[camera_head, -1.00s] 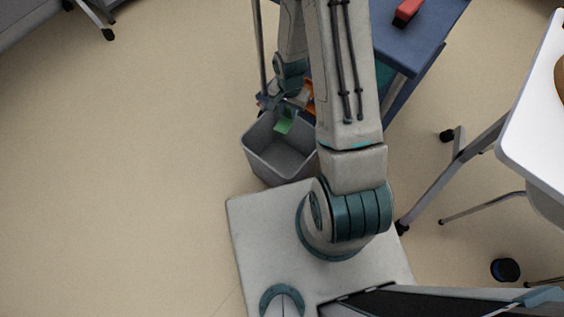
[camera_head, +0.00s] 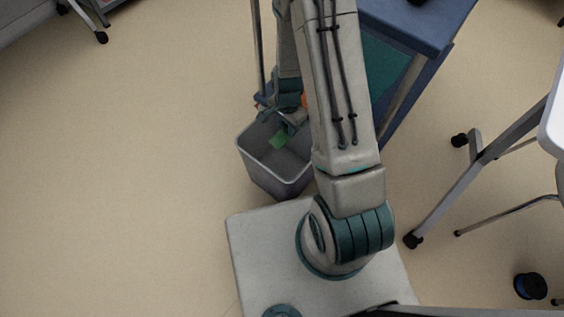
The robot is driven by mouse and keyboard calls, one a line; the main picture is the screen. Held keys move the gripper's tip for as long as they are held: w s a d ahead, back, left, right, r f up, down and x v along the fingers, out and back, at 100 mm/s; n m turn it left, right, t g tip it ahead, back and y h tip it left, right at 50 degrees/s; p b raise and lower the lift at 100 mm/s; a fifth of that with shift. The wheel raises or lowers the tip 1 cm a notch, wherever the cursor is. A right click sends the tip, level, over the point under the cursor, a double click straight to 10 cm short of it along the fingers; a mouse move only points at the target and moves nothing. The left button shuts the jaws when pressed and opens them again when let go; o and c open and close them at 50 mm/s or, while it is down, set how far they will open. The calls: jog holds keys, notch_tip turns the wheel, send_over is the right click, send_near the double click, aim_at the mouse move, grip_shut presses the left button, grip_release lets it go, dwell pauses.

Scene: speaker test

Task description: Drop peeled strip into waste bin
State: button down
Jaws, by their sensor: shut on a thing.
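The bin stands on the floor just past my base. My gripper is shut on the strip, and its fingertips are small and partly hidden in this view. My arm covers the right side of the bin. I cannot tell how far the strip's lower end is below the bin's rim.
A blue cart (camera_head: 420,28) stands behind and right of the bin. A white table (camera_head: 553,132) with metal legs is at the right edge, and a dark round thing (camera_head: 529,286) lies on the floor near it. The floor (camera_head: 120,190) at left is clear.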

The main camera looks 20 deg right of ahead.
notch_tip(320, 180, down, 3)
jog(key=shift+r+b, duration=0.15)
jog(key=shift+b, duration=0.5)
jog(key=shift+r, duration=0.1)
jog(key=c, duration=1.1)
grip_release()
jog(key=shift+r, duration=0.1)
notch_tip(320, 180, up, 14)
jog(key=p, duration=0.6)
jog(key=shift+f, duration=0.2)
